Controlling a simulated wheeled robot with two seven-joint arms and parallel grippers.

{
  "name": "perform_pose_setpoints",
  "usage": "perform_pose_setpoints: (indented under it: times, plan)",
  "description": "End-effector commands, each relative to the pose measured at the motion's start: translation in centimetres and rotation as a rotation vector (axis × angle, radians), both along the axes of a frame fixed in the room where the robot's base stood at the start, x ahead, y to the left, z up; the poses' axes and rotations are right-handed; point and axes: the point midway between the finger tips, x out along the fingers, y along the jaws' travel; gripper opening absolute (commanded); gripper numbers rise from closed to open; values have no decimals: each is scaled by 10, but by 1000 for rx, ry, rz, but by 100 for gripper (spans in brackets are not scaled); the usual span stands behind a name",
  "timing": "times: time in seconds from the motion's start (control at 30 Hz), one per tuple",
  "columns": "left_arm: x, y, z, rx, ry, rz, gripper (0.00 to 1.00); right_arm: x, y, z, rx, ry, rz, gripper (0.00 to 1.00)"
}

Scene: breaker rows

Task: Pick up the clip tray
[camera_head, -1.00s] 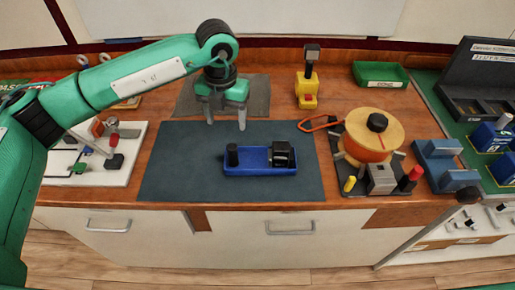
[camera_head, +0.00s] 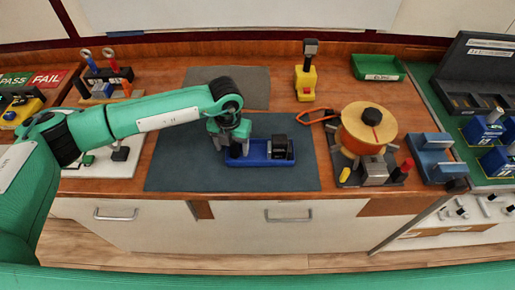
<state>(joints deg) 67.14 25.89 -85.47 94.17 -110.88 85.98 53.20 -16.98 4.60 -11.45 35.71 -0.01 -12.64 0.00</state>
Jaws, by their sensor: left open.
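A blue tray (camera_head: 262,163) lies on the dark mat, with a black block (camera_head: 280,147) in its right end and a black upright post at its left end. My left gripper (camera_head: 232,148) is open, pointing down at the tray's left end. Its fingers appear to be on either side of the post, which is mostly hidden behind the gripper; contact cannot be told. A green tray (camera_head: 378,74) with a small label, too small to read, stands at the back right. My right gripper is not in view.
A round wooden spool (camera_head: 384,130) on a stand with several small parts stands right of the mat (camera_head: 190,172). A yellow device (camera_head: 305,82) stands behind. A tool rack (camera_head: 108,80) stands at back left. The mat's front is clear.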

Motion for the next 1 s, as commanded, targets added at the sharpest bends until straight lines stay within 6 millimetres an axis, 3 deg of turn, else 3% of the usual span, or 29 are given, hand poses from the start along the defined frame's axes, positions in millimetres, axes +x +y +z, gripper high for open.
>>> perform_pose_setpoints:
  times: [0.2,0.5,0.57,0.83,1.0]
  plan:
    - [0,0,-1,0,-1,0,65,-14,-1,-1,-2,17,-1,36]
    - [0,0,-1,0,-1,0,8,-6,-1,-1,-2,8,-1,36]
    - [1,-1,0,-3,-2,-1,2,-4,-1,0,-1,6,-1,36]
    - [1,-1,3,-4,-2,-1,1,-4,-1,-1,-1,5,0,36]
    - [1,-1,16,-3,-4,-2,1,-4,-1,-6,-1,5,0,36]
